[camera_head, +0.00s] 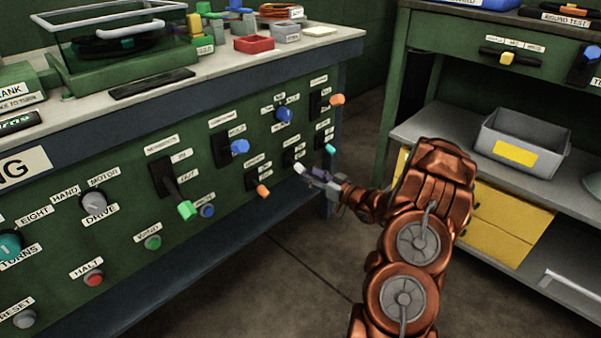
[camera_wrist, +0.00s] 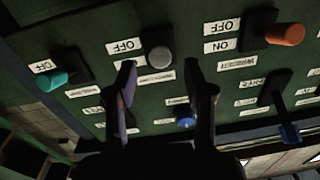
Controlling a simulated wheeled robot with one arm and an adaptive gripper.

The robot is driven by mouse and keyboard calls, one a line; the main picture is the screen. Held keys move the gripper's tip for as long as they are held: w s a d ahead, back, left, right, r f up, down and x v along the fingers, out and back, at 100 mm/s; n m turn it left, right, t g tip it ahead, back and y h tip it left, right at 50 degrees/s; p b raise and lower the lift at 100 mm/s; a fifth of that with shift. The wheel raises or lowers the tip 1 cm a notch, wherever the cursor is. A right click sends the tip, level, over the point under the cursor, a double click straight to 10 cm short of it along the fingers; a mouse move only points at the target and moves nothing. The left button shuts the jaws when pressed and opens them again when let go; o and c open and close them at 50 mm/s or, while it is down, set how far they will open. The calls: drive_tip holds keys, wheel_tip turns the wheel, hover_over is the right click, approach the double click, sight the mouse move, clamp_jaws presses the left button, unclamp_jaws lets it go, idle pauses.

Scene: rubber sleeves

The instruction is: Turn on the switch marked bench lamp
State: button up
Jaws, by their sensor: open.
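A green panel (camera_head: 130,215) under the bench carries several lever switches and knobs. My gripper (camera_head: 318,178) is close in front of its lower right part, with its fingers apart. In the wrist view, my gripper (camera_wrist: 160,70) has one finger on each side of a grey-white tipped switch (camera_wrist: 159,57), which also shows in the head view (camera_head: 299,168). An OFF label shows beside it. I cannot tell whether the fingers touch it. A teal switch (camera_wrist: 55,80) and an orange switch (camera_wrist: 285,35) flank it. I cannot read which switch is marked bench lamp.
A blue knob (camera_wrist: 185,122) and a blue-tipped lever (camera_wrist: 290,132) are on the panel in the wrist view. A green-tipped lever (camera_head: 186,209) is further left. A shelf unit with a grey bin (camera_head: 500,150) stands right of my arm. Floor between is clear.

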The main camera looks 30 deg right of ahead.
sight(304, 171)
drive_tip(key=shift+b+x, duration=0.75)
drive_tip(key=shift+x, duration=1.85)
clamp_jaws()
